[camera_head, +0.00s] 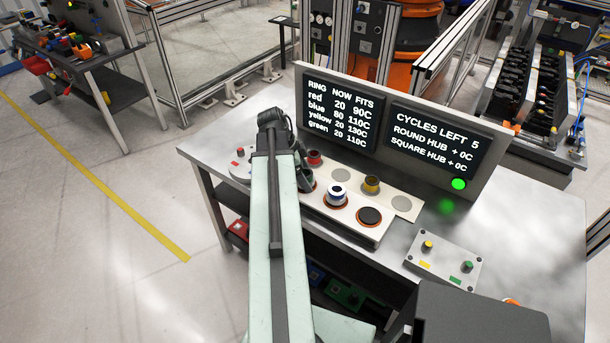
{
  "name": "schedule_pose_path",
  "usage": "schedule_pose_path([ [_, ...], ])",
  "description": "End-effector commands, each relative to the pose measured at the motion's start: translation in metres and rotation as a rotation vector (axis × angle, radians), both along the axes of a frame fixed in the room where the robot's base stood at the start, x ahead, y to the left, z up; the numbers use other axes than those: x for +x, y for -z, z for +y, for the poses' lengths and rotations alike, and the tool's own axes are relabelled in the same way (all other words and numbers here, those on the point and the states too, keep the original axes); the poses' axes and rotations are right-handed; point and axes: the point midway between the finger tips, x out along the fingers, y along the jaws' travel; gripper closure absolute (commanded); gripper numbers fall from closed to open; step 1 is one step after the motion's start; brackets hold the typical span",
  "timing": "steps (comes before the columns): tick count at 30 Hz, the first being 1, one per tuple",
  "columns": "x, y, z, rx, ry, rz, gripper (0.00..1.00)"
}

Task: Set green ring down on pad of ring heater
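I cannot make out the green ring; my arm may hide it. The ring heater (352,227) is a low pale box on the steel bench. Its dark round pad (369,216) with an orange rim is bare. A white-and-blue ring-shaped piece (337,194) stands on the pad to the left of it. My gripper (306,180) is a dark shape at the left end of the heater, partly behind my pale arm. Its fingertips, and anything between them, are hidden.
Behind the heater, a pale plate holds a red piece (314,157), a yellow piece (372,184) and empty grey spots (403,203). A display panel (405,130) stands at the back, listing green at 20 and 110C. A button box (443,258) is at right. Crates sit below the bench.

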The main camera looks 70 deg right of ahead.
Motion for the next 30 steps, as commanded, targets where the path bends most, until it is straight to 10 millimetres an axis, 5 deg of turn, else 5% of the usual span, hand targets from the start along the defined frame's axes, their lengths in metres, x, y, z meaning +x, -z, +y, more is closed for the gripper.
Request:
schedule_pose_path([
  [8, 0.004, -0.014, 0.002, 0.0, -0.001, 0.0, 0.16],
  [18, 0.023, -0.07, 0.011, 0.0, -0.001, 0.0, 0.16],
  [30, 0.026, -0.073, 0.013, 0.0, 0.001, 0.0, 0.16],
])
